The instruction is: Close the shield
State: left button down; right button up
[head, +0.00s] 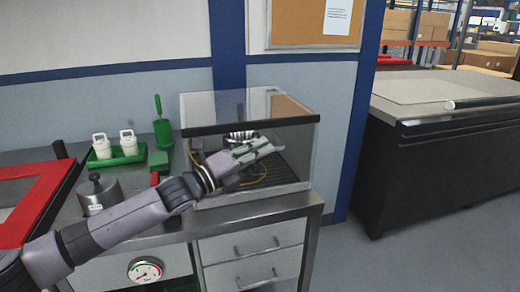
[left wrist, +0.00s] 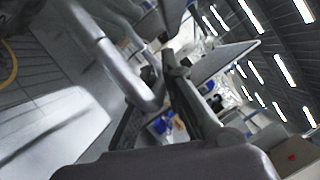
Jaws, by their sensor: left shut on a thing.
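The shield (head: 225,107) is a clear box-shaped cover with a dark bar (head: 250,125) along its upper front edge. It stands on the bench against the wall. Inside it are a dark grating (head: 285,172), a round metal part (head: 240,136) and a yellow cable. My left gripper (head: 268,147) is at the front of the shield, just below the bar, with its fingers pointing right. It is shut on the shield, though the exact contact is hard to see. In the left wrist view the grating and yellow cable (left wrist: 8,62) show at the left. My right gripper is out of view.
Left of the shield are a green tray (head: 118,155) with two white bottles, a green brush holder (head: 162,132) and a metal pot (head: 98,195). A red-framed panel (head: 35,205) is at far left. Drawers (head: 255,245) sit below.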

pick_arm(q)
jog(key=shift+s+d+f, duration=0.1)
jog(key=shift+f, duration=0.55)
jog(key=c, duration=1.9)
grip_release()
jog(key=shift+c, duration=0.2)
jog(key=shift+o, duration=1.3)
jog(key=shift+r, duration=0.2)
jog(key=shift+a, duration=0.2)
jog(key=v, duration=1.1)
jog(key=shift+s+a, duration=0.2)
jog(key=shift+a, duration=0.1)
jog(key=shift+f, duration=0.1)
